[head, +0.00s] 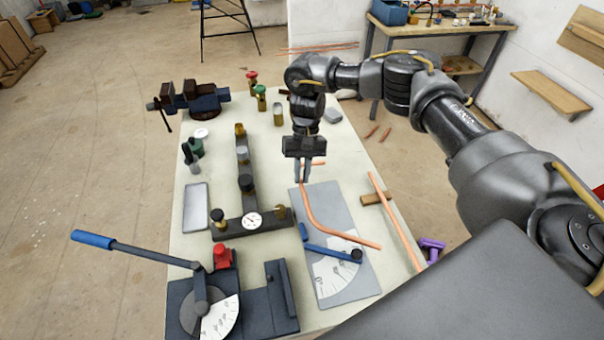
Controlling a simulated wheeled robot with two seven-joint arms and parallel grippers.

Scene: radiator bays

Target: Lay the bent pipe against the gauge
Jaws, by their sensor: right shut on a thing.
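The bent pipe (308,215) is copper, with one bend between two legs. My right gripper (302,180) points down and is shut on its upper leg, near the far end. The other leg runs down to the right, over the gauge and past its right edge. The gauge (347,288) is a grey plate with a white angle scale and a blue swinging arm (325,250) pivoted at a black knob. The pipe is above or on the plate; I cannot tell whether it touches. My left gripper is not in view.
A bender with a blue handle (93,239) stands at the front left. A black T-shaped fixture with a round dial (252,220) is left of the gauge. A straight pipe (396,221) crosses a wooden block (375,198) on the right. A vise (190,100) is at the back left.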

